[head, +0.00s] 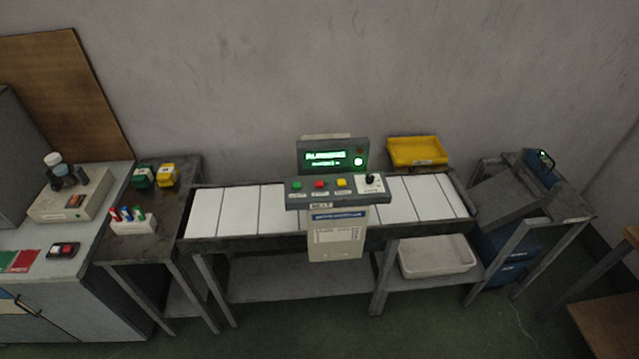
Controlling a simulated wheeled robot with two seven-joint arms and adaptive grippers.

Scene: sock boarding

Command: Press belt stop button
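A grey control panel (334,191) stands at the front middle of the belt (275,203). It carries a green button (297,185), a red button (319,184), a yellow button (341,183) and a black knob (370,179) on a white plate. The labels under the buttons are too small to read, so I cannot tell from them which one stops the belt. Neither of my grippers is in view.
White boards lie along the belt. A yellow tray (416,150) sits behind it and a white bin (436,256) below. A side table (150,200) with coloured markers stands left, and a dark slanted tray (514,199) right. The space before the panel looks clear.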

